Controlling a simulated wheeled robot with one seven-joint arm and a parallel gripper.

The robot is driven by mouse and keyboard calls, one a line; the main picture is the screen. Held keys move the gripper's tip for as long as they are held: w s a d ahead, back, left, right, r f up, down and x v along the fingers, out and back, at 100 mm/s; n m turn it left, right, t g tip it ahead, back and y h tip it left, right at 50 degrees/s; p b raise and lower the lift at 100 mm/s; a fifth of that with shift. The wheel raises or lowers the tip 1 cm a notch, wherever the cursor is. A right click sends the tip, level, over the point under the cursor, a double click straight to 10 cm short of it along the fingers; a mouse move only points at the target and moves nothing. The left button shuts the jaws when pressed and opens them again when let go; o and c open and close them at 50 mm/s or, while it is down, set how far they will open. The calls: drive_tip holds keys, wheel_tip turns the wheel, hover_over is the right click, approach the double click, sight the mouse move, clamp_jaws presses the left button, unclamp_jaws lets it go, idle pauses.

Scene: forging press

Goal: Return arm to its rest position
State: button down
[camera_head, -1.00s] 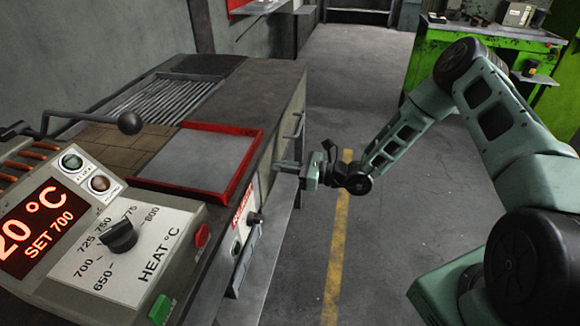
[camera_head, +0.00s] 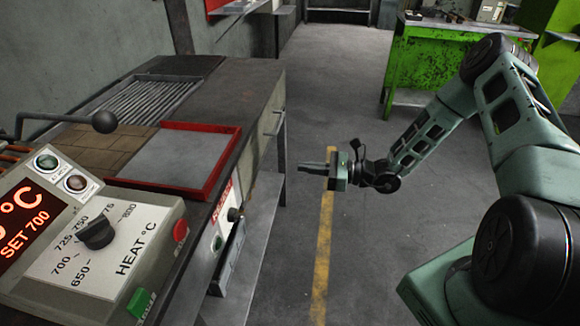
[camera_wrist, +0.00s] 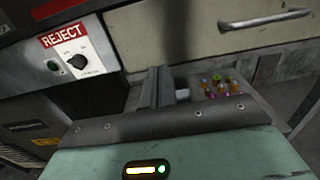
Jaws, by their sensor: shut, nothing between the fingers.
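My arm (camera_head: 420,135) reaches in from the right in the head view, bent at the elbow. My gripper (camera_head: 308,168) hangs over the floor to the right of the workbench, apart from it, with its fingers pointing left toward the bench. The fingers are shut and hold nothing. In the wrist view my gripper (camera_wrist: 158,88) faces the bench's side, with the REJECT panel (camera_wrist: 75,58) at upper left and a drawer handle (camera_wrist: 265,17) at upper right.
The workbench (camera_head: 235,95) carries a red-framed plate (camera_head: 236,140) and a heat control box (camera_head: 130,250) with a dial and red display. A green bench (camera_head: 425,68) stands at the back. The floor around the yellow line (camera_head: 322,250) is clear.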

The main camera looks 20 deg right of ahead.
drive_tip(key=s+a+r+n+g+h+p, duration=0.3)
drive_tip(key=s+a+r+n+g+h, duration=0.1)
drive_tip(key=s+a+r+n+g, duration=1.05)
drive_tip(key=s+r+n+t+h+p, duration=0.1)
drive_tip(key=s+r+n+t+h, duration=0.1)
drive_tip(key=s+r+n+h, duration=0.3)
drive_tip(key=s+a+r+n+t+h+p, duration=0.1)
drive_tip(key=s+r+n+h, duration=0.4)
drive_tip(key=s+n, duration=0.6)
drive_tip(key=shift+n+t+p, duration=0.75)
drive_tip(key=shift+n, duration=0.1)
drive_tip(key=shift+a, duration=0.1)
